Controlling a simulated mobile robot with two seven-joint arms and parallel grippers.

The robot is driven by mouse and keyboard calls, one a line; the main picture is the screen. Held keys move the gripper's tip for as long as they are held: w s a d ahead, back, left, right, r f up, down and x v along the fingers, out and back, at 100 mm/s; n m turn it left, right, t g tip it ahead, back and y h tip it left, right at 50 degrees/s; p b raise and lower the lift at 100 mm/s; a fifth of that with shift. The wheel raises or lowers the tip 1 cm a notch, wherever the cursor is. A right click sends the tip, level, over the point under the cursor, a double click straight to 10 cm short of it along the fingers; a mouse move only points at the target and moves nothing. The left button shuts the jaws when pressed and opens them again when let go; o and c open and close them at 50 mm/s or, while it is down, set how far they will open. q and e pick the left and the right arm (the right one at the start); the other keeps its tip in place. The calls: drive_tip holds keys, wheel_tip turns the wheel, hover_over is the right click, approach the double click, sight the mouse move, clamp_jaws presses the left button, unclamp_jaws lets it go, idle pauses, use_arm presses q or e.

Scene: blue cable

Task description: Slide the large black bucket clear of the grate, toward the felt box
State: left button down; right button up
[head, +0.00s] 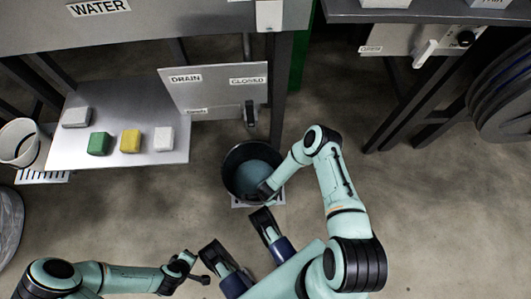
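The large black bucket (237,157) stands upright below the drain panel in the head view, with bluish contents inside. Its near side overlaps a pale grate (277,197), which shows only along the bucket's near edge. My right gripper (265,190) is at the bucket's near right rim. I cannot tell whether its fingers are closed on the rim. My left gripper (201,269) is low in the view, apart from the bucket, with its fingers spread and nothing between them. I cannot make out a felt box.
A metal shelf (75,140) at left holds grey, green, yellow and white blocks. A table leg (280,85) rises behind the black bucket. Dark hose coils (505,95) hang at right. Floor right of my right arm is clear.

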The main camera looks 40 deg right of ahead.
clamp_jaws()
idle(1.3)
